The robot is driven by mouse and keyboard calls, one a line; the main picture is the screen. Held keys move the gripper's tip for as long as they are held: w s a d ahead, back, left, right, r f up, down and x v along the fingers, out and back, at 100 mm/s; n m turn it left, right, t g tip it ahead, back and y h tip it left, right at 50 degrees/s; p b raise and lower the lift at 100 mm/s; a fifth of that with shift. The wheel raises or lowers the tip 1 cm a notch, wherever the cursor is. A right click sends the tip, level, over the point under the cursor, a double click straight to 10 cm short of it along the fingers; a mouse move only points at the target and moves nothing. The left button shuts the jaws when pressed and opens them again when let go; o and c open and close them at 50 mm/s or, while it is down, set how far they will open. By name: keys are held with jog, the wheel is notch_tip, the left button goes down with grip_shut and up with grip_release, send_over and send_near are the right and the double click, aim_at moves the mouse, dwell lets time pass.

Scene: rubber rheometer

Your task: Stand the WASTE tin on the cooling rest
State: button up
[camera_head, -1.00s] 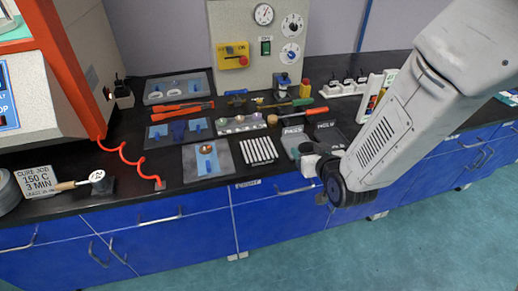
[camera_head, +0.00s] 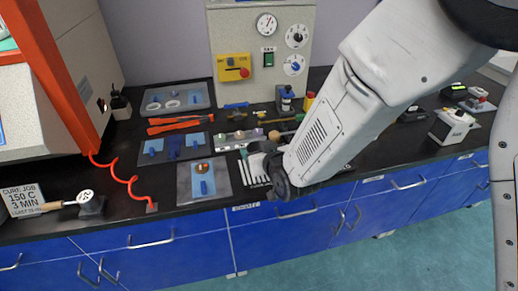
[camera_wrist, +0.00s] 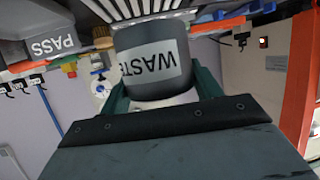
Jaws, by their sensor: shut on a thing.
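The WASTE tin (camera_wrist: 153,58) is a dark grey cylinder with a white label, its lettering upside down in the wrist view. My gripper (camera_wrist: 162,86) is shut on it, with a dark green finger on each side. In the head view my gripper (camera_head: 262,160) is above the bench's front part, beside and partly over a white slatted rack (camera_head: 250,174), which looks like the cooling rest. White slats also show beyond the tin in the wrist view (camera_wrist: 150,6). My wrist hides part of the rack, and the tin is hard to make out in the head view.
A grey plate (camera_head: 185,192) with a blue piece lies left of the rack. Orange-handled tools (camera_head: 180,120) and a holder strip (camera_head: 238,139) lie behind. A grey PASS tray (camera_wrist: 50,40) shows in the wrist view. The bench's front edge is close to my gripper.

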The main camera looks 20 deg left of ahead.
jog(key=shift+w+a+f, duration=0.1)
jog(key=shift+w+a, duration=0.2)
jog(key=shift+w, duration=0.45)
jog(key=shift+a+f, duration=0.1)
jog(key=shift+f, duration=1.65)
jog(key=shift+f, duration=0.15)
jog(key=o, duration=1)
